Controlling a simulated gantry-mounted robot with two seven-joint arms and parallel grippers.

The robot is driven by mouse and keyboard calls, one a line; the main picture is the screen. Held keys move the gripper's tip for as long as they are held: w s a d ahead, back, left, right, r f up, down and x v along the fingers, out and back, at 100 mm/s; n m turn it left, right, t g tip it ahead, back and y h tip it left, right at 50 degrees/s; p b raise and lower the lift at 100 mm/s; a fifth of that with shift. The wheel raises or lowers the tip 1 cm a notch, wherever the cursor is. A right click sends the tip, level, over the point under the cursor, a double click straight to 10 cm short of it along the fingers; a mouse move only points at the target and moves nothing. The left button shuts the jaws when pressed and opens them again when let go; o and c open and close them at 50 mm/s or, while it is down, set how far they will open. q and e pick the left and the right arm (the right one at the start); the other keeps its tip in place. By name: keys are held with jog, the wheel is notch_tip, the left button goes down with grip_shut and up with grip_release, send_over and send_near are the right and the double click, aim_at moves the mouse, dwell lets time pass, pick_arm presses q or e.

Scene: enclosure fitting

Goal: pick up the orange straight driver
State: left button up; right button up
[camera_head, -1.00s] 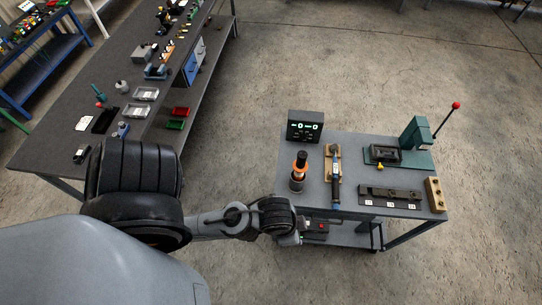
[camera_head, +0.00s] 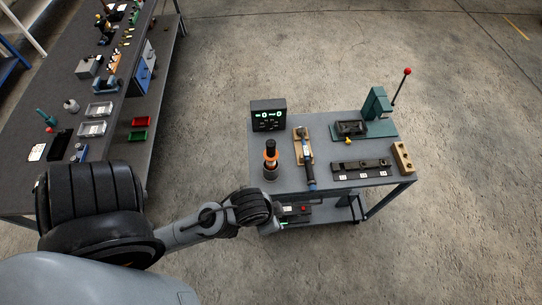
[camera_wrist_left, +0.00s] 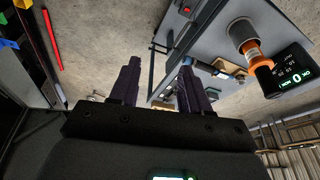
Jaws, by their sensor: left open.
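The orange straight driver (camera_head: 270,158) stands upright at the left side of the grey cart top, with a black upper part and an orange collar. In the left wrist view the orange driver (camera_wrist_left: 253,52) shows at the upper right, outside the fingers. My left gripper (camera_wrist_left: 158,82) is open, with nothing between its two dark fingers. In the head view my left arm reaches to the cart's near left edge, short of the driver; its fingers are not clearly visible there. My right gripper is not in view.
A display box (camera_head: 268,115) stands behind the driver. A second tool (camera_head: 308,165) lies on a wooden holder to its right. A green press (camera_head: 378,105), a dark rail (camera_head: 361,167) and a wooden block (camera_head: 403,157) are farther right. A long workbench (camera_head: 112,145) stands at left.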

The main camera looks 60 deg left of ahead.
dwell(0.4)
pick_arm(q)
jog(key=o, duration=0.4)
